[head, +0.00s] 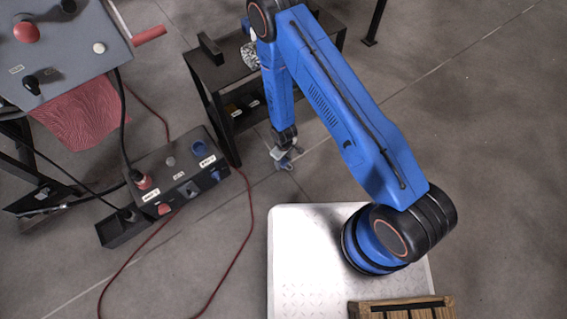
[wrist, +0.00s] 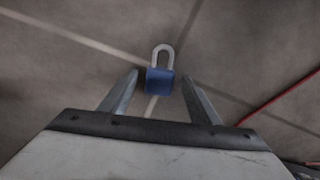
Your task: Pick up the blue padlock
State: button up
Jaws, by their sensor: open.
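The blue padlock (wrist: 160,83) has a blue body and a pale grey shackle. In the wrist view it shows against the grey floor, shackle pointing away from my gripper. My gripper (wrist: 159,78) is open, with one finger on each side of the padlock in the picture and a gap on both sides. Nothing is held. I cannot tell how far the padlock is beyond the fingertips. In the head view my gripper (head: 286,158) hangs low over the floor, beside the dark table, and the padlock is not clearly told apart from it.
A dark table (head: 209,75) stands close behind my gripper. A black control box (head: 180,172) with knobs and labels is to the left. A red cable (head: 243,232) runs over the floor, also in the wrist view (wrist: 280,95). Open floor (head: 480,120) lies right.

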aim_at(284, 162)
jog(key=shift+c, duration=0.3)
jog(key=c, duration=1.2)
jog(key=shift+r, duration=0.1)
notch_tip(284, 162, up, 10)
